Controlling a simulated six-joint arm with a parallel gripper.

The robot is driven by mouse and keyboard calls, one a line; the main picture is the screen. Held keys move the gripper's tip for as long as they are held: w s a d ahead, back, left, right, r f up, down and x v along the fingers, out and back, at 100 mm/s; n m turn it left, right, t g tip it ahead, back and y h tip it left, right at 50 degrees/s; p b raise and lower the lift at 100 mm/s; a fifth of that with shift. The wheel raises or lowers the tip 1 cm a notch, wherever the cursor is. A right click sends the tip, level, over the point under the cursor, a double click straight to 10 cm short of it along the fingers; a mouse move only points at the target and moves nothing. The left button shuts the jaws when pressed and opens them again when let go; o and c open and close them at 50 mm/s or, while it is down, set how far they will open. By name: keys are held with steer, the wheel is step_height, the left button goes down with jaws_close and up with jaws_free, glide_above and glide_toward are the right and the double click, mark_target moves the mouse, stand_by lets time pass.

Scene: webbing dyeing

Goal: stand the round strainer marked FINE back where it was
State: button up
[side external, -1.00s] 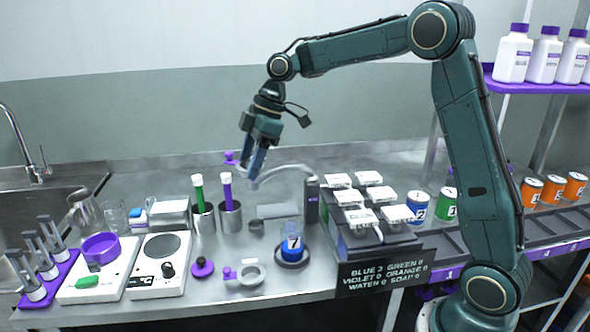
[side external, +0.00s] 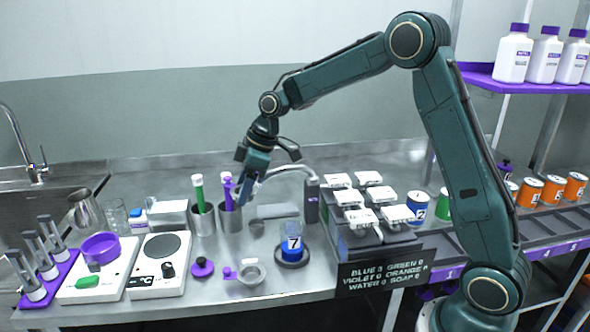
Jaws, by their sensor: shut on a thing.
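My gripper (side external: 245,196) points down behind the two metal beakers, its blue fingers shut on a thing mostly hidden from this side. I take it to be the round strainer, but its ring and any FINE mark do not show. A grey ring-shaped piece with a purple tab (side external: 251,274) lies on the steel counter near the front edge; I cannot read any mark on it. My fingers are beside the right metal beaker (side external: 231,219), which holds a purple-handled tool (side external: 228,188).
A curved spout on a dark post (side external: 312,200) stands just right of my gripper. A glass with blue liquid (side external: 291,246) sits on a dark round base. A hot plate (side external: 157,266), purple knobbed piece (side external: 202,267) and white-lidded boxes (side external: 361,218) crowd the counter.

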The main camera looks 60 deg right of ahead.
step_height(320, 180, down, 11)
steer(key=shift+r, duration=0.15)
steer(key=shift+f, duration=2.1)
steer(key=shift+f, duration=0.1)
steer(key=o, duration=1.1)
steer(key=shift+f, duration=0.1)
steer(key=v, duration=1.2)
steer(key=shift+r, duration=0.2)
